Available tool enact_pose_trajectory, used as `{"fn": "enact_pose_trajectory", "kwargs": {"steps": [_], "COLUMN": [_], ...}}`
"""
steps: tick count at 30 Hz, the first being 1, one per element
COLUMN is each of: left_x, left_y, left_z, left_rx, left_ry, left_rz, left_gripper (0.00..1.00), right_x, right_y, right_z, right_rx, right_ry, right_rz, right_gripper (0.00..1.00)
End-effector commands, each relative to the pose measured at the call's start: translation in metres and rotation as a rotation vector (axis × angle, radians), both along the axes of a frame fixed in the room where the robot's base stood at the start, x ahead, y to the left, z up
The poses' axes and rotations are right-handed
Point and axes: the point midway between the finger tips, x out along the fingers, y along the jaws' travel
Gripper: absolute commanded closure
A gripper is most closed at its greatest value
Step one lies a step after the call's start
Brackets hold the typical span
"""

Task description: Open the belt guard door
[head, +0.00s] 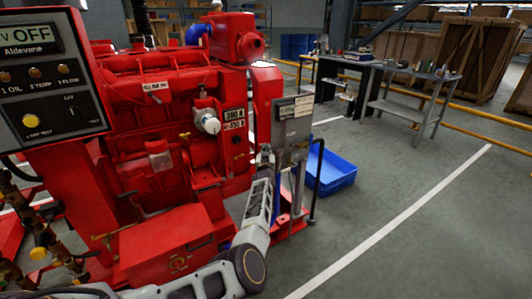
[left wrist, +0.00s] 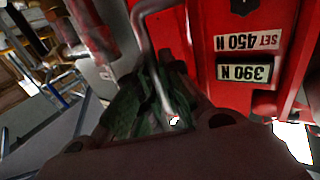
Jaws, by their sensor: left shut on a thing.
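The belt guard door appears to be the grey upright panel with labels (head: 292,128) at the right end of the red engine (head: 150,95). My left gripper (head: 266,157) is at the panel's left side, beside the red housing. In the left wrist view a bent grey rod (left wrist: 143,40), looking like a handle, runs down between the fingers of my left gripper (left wrist: 160,95), which is shut on it. How far the door stands open cannot be told. My right gripper is not in view.
A red face with number plates (left wrist: 247,72) is close to my left gripper. A black upright bar (head: 317,180) and a blue bin (head: 333,172) stand right of the panel. A control box (head: 50,85) is at the left. Open floor (head: 400,235) lies at the right.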

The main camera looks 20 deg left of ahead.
Motion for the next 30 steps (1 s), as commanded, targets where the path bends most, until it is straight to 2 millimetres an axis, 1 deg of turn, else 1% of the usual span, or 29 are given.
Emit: {"fn": "enact_pose_trajectory", "kwargs": {"steps": [5,6,8,9,17,24,30], "left_x": [-0.0002,-0.0002,-0.0002,-0.0001,-0.0001,-0.0021,-0.0077], "left_y": [-0.0013,-0.0013,-0.0013,-0.0012,-0.0004,0.0012,0.003], "left_z": [-0.0016,-0.0016,-0.0015,-0.0014,-0.0004,0.0004,0.0001], "left_rx": [0.0,0.0,0.0,0.0,0.0,0.001,0.001], "left_ry": [0.003,0.003,0.003,0.002,0.001,0.0,0.002], "left_rz": [-0.002,-0.002,-0.002,-0.002,-0.001,-0.003,-0.013], "left_gripper": [1.0,0.9,0.83,0.82,0.82,0.82,0.82], "right_x": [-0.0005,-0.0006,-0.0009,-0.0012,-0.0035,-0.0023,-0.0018], "right_y": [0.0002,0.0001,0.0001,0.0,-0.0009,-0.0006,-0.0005], "right_z": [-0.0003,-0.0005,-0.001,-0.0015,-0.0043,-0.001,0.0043], "right_rx": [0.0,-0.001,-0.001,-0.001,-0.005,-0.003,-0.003], "right_ry": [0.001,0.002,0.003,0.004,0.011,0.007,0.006], "right_rz": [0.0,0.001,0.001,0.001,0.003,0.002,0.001], "right_gripper": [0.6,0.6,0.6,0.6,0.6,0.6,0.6]}}
